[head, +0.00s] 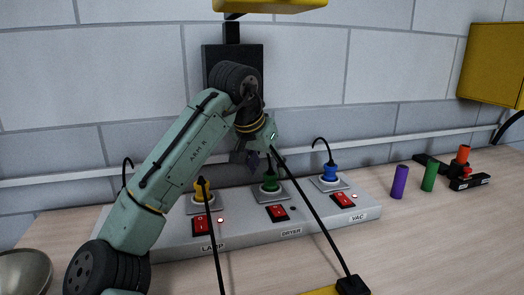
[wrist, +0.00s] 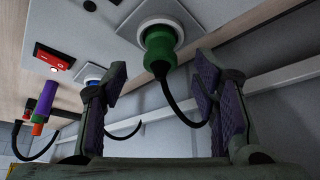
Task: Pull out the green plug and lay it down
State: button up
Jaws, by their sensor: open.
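The green plug (head: 270,182) sits in the middle socket of the grey power strip (head: 170,238), above the DRYER label. In the wrist view the green plug (wrist: 160,45) stands in its round white socket, with a black cord curving from its end. My gripper (head: 254,160) is just above and slightly left of the plug in the head view. In the wrist view my gripper (wrist: 162,75) is open, with a purple-padded finger on each side of the picture. The plug shows between and beyond the fingertips, and no contact is visible.
A yellow plug (head: 201,190) and a blue plug (head: 329,172) sit in the LAMP and VAC sockets. Red switches line the strip's front. The DRYER indicator (head: 293,208) looks dark; the other two glow. Purple (head: 399,182) and green (head: 429,177) cylinders stand right; the table's front right is clear.

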aim_at(271, 174)
jog(key=shift+x, duration=2.3)
jog(key=shift+c, duration=0.6)
grip_shut()
jog(key=shift+p, duration=0.3)
jog(key=shift+r, duration=0.15)
jog(key=shift+r+p, duration=1.35)
jog(key=shift+r, duration=0.05)
